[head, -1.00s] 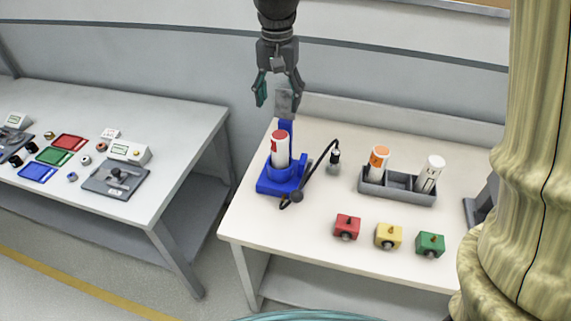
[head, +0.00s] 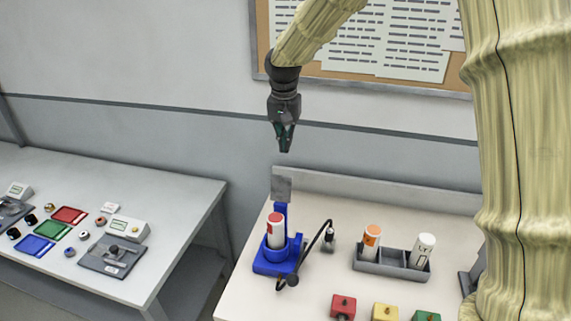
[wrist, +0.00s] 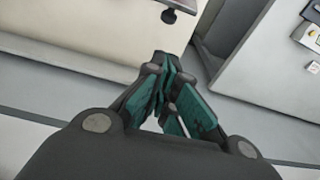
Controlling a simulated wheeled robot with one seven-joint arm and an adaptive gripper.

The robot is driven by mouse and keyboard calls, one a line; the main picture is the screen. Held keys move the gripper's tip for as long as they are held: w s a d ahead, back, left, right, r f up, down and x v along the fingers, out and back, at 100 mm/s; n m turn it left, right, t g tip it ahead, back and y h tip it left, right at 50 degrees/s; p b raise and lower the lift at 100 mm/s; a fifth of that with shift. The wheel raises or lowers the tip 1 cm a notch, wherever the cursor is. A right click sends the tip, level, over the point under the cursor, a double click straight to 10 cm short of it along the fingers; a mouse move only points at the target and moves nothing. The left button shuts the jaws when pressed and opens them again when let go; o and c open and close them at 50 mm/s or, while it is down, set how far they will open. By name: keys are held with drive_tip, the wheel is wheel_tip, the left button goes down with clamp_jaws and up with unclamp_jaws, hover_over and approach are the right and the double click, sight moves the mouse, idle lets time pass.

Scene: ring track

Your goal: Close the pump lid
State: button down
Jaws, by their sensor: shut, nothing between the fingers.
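The blue pump (head: 272,268) stands at the left of the right-hand bench. A white bottle with a red cap (head: 275,230) stands upright in its round holder. A grey plate (head: 281,188), which looks like the pump lid, stands upright on a blue post behind the bottle. My gripper (head: 286,150) hangs above the plate in the head view, pointing down, shut and empty, with a visible gap to the plate. In the wrist view my green-padded fingers (wrist: 170,68) are together at the tips. The pump is not recognisable in the wrist view.
A black cable (head: 313,246) curves beside the pump. A grey rack (head: 379,266) holds an orange-capped bottle (head: 371,240) and a white bottle (head: 423,249). Red (head: 343,306), yellow and green blocks sit in front. Another bench (head: 180,203) stands left, across a gap.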

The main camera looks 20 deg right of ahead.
sight(282, 187)
wheel_tip(282, 187, down, 8)
drive_tip(key=p, duration=0.6)
drive_tip(key=shift+s+f, duration=0.25)
drive_tip(key=shift+s, duration=0.05)
idle(0.3)
drive_tip(key=shift+a, duration=0.15)
idle(0.4)
drive_tip(key=shift+s+a+r+t+h+b, duration=0.2)
drive_tip(key=shift+r+t+h+b, duration=0.1)
drive_tip(key=shift+t+b, duration=0.15)
